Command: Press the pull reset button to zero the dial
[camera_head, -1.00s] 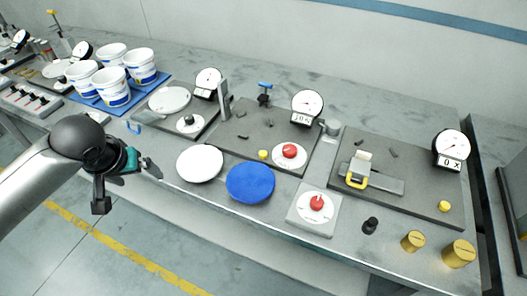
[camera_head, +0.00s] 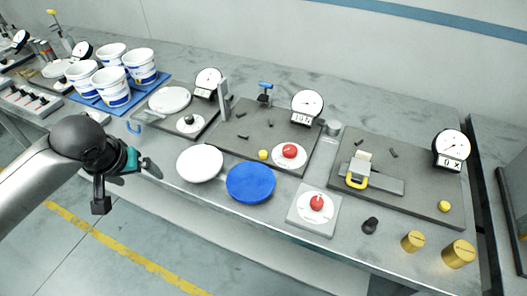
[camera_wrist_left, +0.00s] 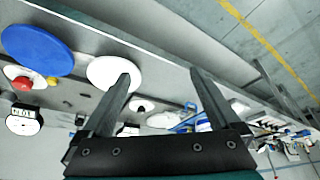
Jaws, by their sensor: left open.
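Two yellow buttons show in the head view: one (camera_head: 263,155) on the middle grey plate, beside a red knob (camera_head: 290,151), and one (camera_head: 444,207) at the right plate's front corner. I cannot tell which is the pull reset. A round dial (camera_head: 307,104) with a small readout stands behind the middle plate; another dial (camera_head: 453,145) stands at the right plate. My left gripper (camera_head: 128,187) is open and empty, out past the table's front edge at left, apart from both buttons. Its spread fingers (camera_wrist_left: 160,75) show in the left wrist view. My right gripper is not visible.
A white disc (camera_head: 200,163) and a blue disc (camera_head: 251,182) lie along the front edge. A red knob on a white base (camera_head: 316,203), a small black piece (camera_head: 370,226) and brass weights (camera_head: 458,254) stand to the right. White buckets (camera_head: 113,88) stand at the left.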

